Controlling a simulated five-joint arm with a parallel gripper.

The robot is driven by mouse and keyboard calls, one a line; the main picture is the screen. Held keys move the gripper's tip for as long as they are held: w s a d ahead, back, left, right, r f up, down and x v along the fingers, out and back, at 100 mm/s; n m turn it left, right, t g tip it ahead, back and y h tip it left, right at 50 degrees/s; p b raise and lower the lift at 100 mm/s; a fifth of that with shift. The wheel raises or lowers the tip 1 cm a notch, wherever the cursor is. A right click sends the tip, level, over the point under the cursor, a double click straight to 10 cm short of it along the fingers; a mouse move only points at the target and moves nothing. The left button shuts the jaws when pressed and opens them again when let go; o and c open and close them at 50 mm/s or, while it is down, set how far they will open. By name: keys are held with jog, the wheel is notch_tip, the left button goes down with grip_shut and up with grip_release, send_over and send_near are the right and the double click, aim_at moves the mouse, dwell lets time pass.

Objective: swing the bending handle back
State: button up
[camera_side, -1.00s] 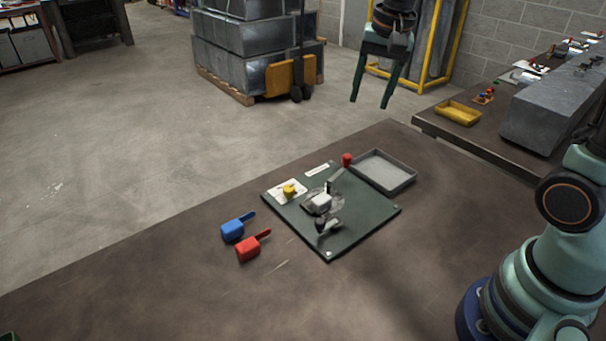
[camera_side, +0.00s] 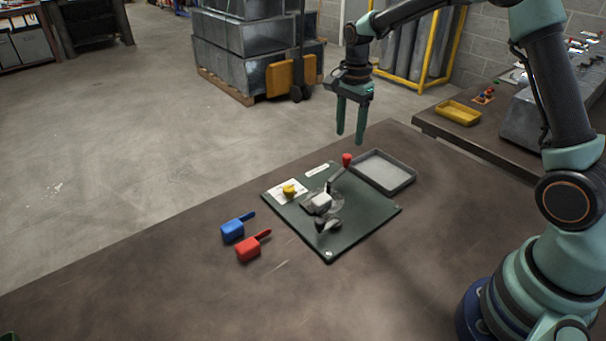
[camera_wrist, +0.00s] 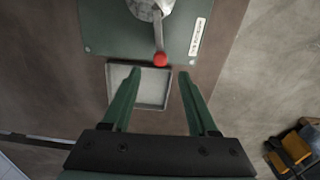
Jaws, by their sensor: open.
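The bending handle (camera_side: 338,177) is a grey lever with a red knob (camera_side: 347,159) at its end. It sits on a small bending fixture (camera_side: 321,203) on a dark green board (camera_side: 358,222), and points toward the grey tray. In the wrist view the red knob (camera_wrist: 160,59) lies just beyond and between the fingertips. My gripper (camera_side: 350,138) is open and empty, pointing down, and appears above the table near the knob and tray. It also shows in the wrist view (camera_wrist: 160,75), with the fingers spread. Nothing touches the knob.
A shallow grey tray (camera_side: 409,184) stands beside the board. A yellow knob (camera_side: 289,190) is on the board's white plate. A blue scoop (camera_side: 233,230) and a red scoop (camera_side: 249,249) lie left of the board. The near table surface is clear.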

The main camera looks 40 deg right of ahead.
aim_at(347, 155)
notch_tip(347, 155, down, 6)
jog(key=shift+f, duration=0.2)
grip_shut()
jog(key=shift+r, duration=0.1)
dwell(1.4)
